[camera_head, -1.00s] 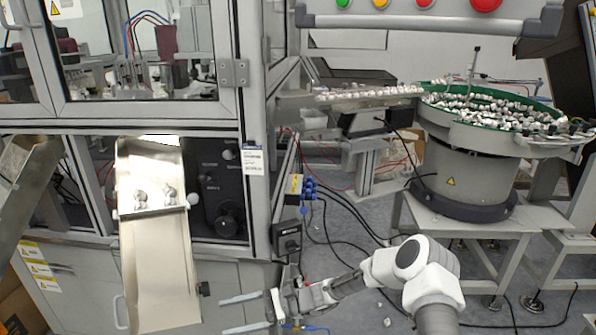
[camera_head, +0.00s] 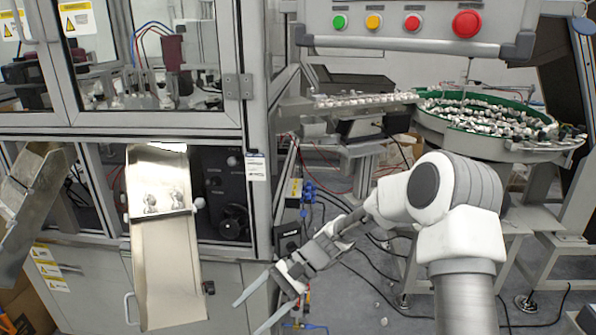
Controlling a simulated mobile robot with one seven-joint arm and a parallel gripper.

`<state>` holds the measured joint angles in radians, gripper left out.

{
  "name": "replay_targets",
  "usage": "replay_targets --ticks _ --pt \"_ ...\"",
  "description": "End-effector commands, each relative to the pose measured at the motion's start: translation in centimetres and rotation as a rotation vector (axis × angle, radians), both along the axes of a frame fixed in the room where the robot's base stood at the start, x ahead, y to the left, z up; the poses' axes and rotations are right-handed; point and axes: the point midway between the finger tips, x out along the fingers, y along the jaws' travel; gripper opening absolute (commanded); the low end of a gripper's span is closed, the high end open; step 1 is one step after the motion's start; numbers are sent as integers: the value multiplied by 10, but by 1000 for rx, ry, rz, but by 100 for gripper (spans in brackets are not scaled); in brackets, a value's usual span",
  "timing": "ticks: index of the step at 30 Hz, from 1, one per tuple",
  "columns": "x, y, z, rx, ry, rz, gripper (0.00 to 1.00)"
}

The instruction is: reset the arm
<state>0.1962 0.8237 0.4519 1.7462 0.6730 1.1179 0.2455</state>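My white arm (camera_head: 440,190) rises at the right of centre and bends down to the left. My gripper (camera_head: 258,308) hangs at the lower middle, in front of the machine's lower cabinet. Its two long grey fingers are spread apart, and nothing shows between them. It is apart from the metal chute to its left.
A steel chute (camera_head: 165,262) slopes out of the machine cabinet at left. A bowl feeder (camera_head: 500,140) full of small parts stands behind my arm. A button panel (camera_head: 420,24) hangs at top right. Cables cross the floor, with open floor around (camera_head: 350,300).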

Motion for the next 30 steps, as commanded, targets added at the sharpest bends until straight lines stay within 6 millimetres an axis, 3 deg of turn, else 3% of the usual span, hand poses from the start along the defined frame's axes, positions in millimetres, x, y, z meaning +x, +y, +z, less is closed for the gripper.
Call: replay_targets --ticks 1,17,30 --pt "-4 -9 18 -40 -53 24 79" --pt "-52 -102 143 -410 -512 199 79" --pt "-113 -175 238 -663 -856 267 79"
